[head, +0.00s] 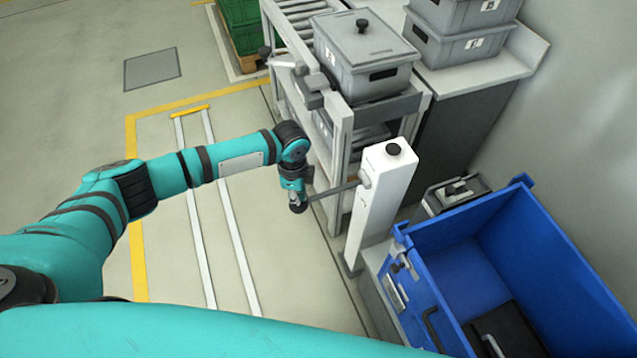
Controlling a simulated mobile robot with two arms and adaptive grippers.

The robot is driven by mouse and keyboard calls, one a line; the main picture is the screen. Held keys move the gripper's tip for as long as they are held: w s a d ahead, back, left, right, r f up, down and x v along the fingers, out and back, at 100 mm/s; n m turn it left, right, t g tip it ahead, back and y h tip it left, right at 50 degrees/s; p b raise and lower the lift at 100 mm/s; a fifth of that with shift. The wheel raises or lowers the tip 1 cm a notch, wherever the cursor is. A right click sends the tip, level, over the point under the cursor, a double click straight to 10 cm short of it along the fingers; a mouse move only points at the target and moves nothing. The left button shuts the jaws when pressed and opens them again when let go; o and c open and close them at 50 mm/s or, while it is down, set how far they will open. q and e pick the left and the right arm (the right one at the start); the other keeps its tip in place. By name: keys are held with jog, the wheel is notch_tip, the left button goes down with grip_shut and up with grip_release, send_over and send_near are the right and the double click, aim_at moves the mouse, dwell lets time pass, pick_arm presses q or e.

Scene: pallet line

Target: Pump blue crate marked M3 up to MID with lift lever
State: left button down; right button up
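A blue crate (566,262) stands at the lower right, open at the top, with a dark piece and handles inside. A pale label (395,291) is on its near left side; its marking is too small to read. A white post (381,205) with a black knob on top stands beside the crate. The grey lift lever (336,190) sticks out of it to the left. My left gripper (298,205) points down at the lever's outer end and appears closed around it; its fingers are small and dark here. My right gripper is not in view.
A grey rack (343,150) with a lidded grey crate (366,55) stands behind the post. More grey crates (461,45) sit on a counter at the upper right. Green crates (240,22) stand at the top. The floor to the left, with yellow and white lines, is clear.

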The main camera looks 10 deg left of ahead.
pick_arm(q)
jog(key=shift+s+f, duration=0.1)
jog(key=shift+f, duration=0.25)
jog(key=shift+f+b, duration=0.45)
jog(key=shift+f, duration=0.4)
jog(key=shift+f, duration=0.3)
notch_tip(320, 180, up, 11)
jog(key=d+p, duration=0.1)
jog(key=p, duration=0.8)
jog(key=shift+w+f+p, duration=0.15)
jog(key=shift+w+p, duration=0.2)
jog(key=shift+p, duration=0.05)
jog(key=shift+f, duration=0.1)
